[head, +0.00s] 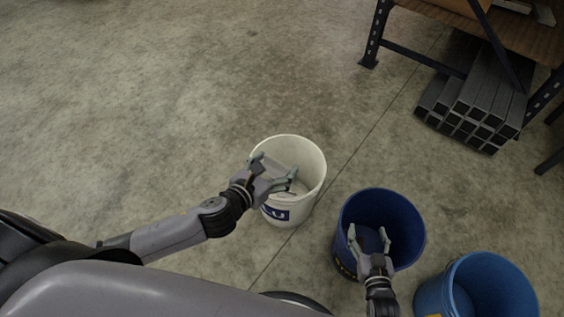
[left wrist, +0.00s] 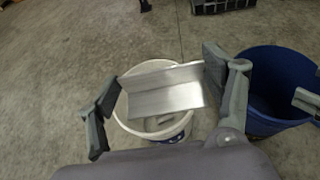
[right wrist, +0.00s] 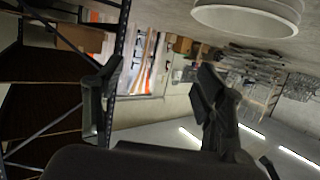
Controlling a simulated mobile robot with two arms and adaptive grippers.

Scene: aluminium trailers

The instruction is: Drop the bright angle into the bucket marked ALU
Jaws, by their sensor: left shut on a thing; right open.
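The bright angle (left wrist: 165,88) is a shiny L-shaped metal piece. It sits between the fingers of my left gripper (left wrist: 165,100), which is shut on it. In the head view my left gripper (head: 274,175) is over the white bucket (head: 314,160), whose blue label shows the end of its lettering, a "U". The angle is above this bucket's mouth, and something pale shows inside the bucket below it. My right gripper (head: 370,238) is open and empty over the dark blue bucket (head: 414,222). It also shows in the right wrist view (right wrist: 150,100).
A lighter blue bucket (head: 520,280) stands at the lower right. A shelf rack (head: 420,58) with a stack of dark square tubes (head: 480,100) on the floor under it is at the upper right. The concrete floor at the upper left is clear.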

